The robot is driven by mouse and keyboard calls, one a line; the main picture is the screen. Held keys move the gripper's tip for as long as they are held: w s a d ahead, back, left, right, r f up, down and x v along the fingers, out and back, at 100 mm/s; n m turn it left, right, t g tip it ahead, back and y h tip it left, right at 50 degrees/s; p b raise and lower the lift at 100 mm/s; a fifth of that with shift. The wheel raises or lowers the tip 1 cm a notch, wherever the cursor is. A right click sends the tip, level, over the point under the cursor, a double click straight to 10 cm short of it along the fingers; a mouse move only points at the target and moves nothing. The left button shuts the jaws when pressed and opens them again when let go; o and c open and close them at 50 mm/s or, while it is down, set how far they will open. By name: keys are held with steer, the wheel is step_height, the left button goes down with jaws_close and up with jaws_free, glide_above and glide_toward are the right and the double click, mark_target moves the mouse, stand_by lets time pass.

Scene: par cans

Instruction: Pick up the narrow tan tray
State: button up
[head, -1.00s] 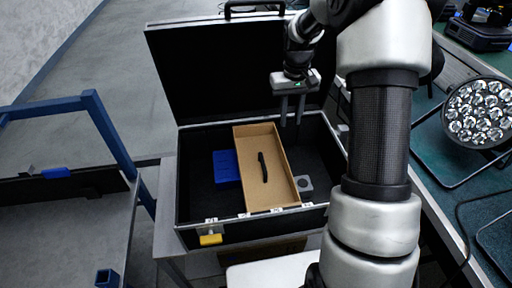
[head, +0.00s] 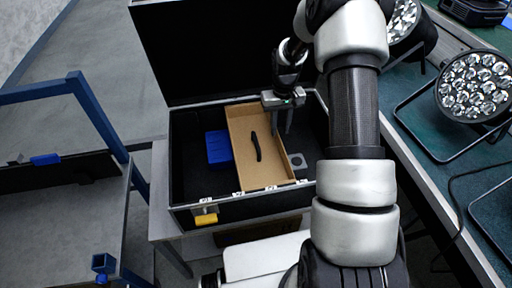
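The narrow tan tray (head: 243,126) lies inside an open black case (head: 184,183), running from the back wall to the front rim. A dark curved object (head: 256,147) lies in the tray. My gripper (head: 282,132) points down at the tray's right edge, near its back corner. Its two fingers are apart with a visible gap between them. From this view I cannot tell whether the fingers straddle the tray's right wall or hang above it. Nothing shows held between them.
A blue block (head: 218,146) sits left of the tray in the case, and a small grey piece (head: 297,161) sits to its right. The raised lid (head: 200,50) stands behind. A green table with par cans (head: 474,97) is at right. A blue-framed cart (head: 100,125) is at left.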

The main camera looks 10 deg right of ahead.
step_height(320, 180, down, 4)
steer(key=shift+s+a+f, duration=0.1)
steer(key=shift+f, duration=0.15)
jaws_close()
steer(key=shift+r, duration=0.15)
